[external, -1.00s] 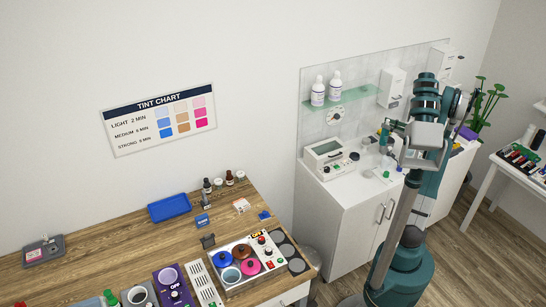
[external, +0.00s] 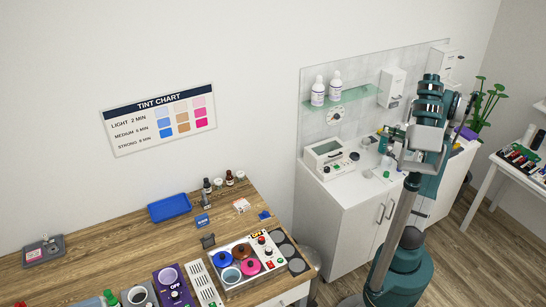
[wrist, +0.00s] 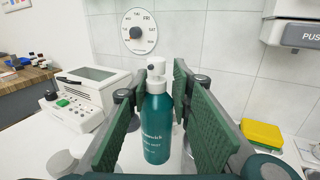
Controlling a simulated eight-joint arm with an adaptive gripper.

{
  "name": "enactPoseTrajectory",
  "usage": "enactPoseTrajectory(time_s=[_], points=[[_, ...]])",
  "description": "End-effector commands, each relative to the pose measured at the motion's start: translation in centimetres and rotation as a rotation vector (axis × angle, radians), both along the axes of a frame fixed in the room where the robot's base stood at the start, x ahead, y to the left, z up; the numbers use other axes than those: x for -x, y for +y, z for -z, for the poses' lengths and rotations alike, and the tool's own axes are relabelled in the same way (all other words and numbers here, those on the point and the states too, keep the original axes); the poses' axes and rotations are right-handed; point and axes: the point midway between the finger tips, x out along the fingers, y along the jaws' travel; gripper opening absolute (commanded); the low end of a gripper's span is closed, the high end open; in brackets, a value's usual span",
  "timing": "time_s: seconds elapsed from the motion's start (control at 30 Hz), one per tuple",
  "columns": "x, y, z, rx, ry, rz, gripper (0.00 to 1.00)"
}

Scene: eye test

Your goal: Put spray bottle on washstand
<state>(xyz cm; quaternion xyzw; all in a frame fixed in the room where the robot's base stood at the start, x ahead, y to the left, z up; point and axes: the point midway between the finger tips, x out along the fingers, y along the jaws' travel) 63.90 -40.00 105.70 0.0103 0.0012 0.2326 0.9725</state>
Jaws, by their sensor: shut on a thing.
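The spray bottle (wrist: 157,125) is teal with a white pump head and pale lettering. In the wrist view it is upright between the green pads of my gripper (wrist: 160,108), which is shut on it. The washstand (external: 343,205) is the white cabinet with a white top against the tiled panel. In the external view the bottle (external: 383,143) shows small, over the washstand top beside my arm. My arm hides much of the gripper there. I cannot tell whether the bottle's base touches the top.
A white boxy device with a lid (wrist: 88,92) stands left of the bottle. A yellow and green sponge (wrist: 262,133) lies to the right. A round day dial (wrist: 139,32) and a white dispenser (wrist: 293,33) are on the wall. A glass shelf (external: 345,100) holds two white bottles.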

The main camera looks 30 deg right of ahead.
Motion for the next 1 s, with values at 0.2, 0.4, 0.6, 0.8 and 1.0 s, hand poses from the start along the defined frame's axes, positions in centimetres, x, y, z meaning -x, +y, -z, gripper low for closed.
enactPoseTrajectory(time_s=[0.2,0.4,0.6,0.8,1.0], points=[[0.0,0.0,1.7,0.0,0.0,0.0,0.0],[0.0,0.0,1.8,0.0,0.0,0.0,0.0],[0.0,0.0,2.0,0.0,0.0,0.0,0.0],[0.0,0.0,3.9,0.0,0.0,0.0,0.0],[0.0,0.0,5.5,0.0,0.0,0.0,0.0]])
